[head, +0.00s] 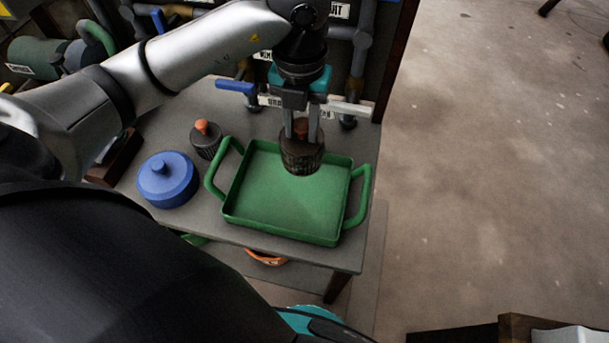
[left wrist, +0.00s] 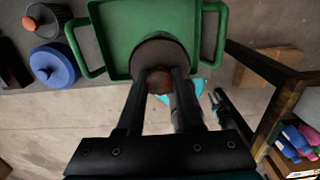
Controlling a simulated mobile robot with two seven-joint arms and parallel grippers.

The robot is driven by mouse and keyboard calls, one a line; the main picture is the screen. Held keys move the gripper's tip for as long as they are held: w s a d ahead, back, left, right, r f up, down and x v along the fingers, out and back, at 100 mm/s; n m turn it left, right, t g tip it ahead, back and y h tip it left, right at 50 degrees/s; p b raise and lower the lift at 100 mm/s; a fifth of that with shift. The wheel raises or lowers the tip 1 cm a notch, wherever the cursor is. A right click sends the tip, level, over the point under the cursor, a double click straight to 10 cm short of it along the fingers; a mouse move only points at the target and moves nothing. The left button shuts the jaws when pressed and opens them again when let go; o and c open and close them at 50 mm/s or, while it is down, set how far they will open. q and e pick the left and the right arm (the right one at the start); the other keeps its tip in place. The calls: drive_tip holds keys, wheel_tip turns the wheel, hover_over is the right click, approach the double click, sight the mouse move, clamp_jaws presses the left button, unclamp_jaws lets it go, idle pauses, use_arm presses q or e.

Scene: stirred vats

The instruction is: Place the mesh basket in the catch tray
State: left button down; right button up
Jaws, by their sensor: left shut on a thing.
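The green catch tray (head: 285,205) with two side handles stands on the grey table. My left gripper (head: 301,128) comes down from above and is shut on the reddish-brown knob of a dark mesh basket (head: 302,158). The basket hangs upright over the back right part of the tray; I cannot tell whether it touches the tray floor. In the left wrist view the fingers (left wrist: 158,88) close on the knob, with the basket (left wrist: 155,55) beyond them and the tray (left wrist: 120,15) behind. My right gripper is not clearly seen in the head view.
A second dark basket with an orange knob (head: 206,139) and a blue lidded pot (head: 168,179) stand left of the tray. Pipes with a blue valve handle (head: 235,87) and a white one (head: 350,108) run behind the table. Open floor lies to the right.

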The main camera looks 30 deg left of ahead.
use_arm(q)
wheel_tip(320, 180, down, 11)
drive_tip(key=shift+r+b, duration=0.15)
drive_tip(key=shift+b, duration=0.8)
wheel_tip(320, 180, down, 6)
drive_tip(key=shift+r+b, duration=0.25)
drive_tip(key=shift+b, duration=0.45)
drive_tip(key=c, duration=0.6)
unclamp_jaws()
drive_tip(key=shift+o, duration=0.2)
